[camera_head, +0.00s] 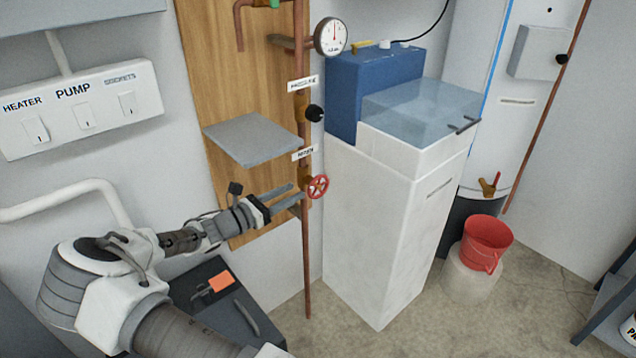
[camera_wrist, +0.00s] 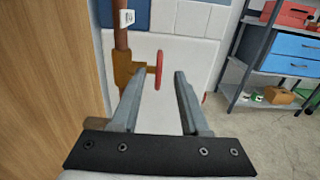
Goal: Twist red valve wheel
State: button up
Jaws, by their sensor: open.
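The red valve wheel (camera_head: 317,187) sits on a brass valve body on the vertical copper pipe (camera_head: 306,250), below a small white label. In the wrist view the red wheel (camera_wrist: 159,69) shows edge-on, with its brass body (camera_wrist: 128,75) to the left. My gripper (camera_head: 296,190) is open, its two grey fingers reaching toward the wheel from the left.
A grey shelf (camera_head: 253,139) juts from the wooden board above my gripper. A black knob (camera_head: 314,113) and a pressure gauge (camera_head: 331,37) are higher on the pipe. A white cabinet (camera_head: 365,230) stands close right of the wheel. A red bucket (camera_head: 486,240) is farther right.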

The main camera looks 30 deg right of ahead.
aim_at(311, 183)
jog(key=d, duration=0.3)
jog(key=w+d+b, duration=0.1)
jog(key=d, duration=0.2)
jog(key=d+b, duration=0.1)
jog(key=d, duration=0.2)
jog(key=shift+w+d, duration=0.2)
jog(key=shift+d, duration=0.2)
jog(key=shift+c, duration=0.2)
grip_shut()
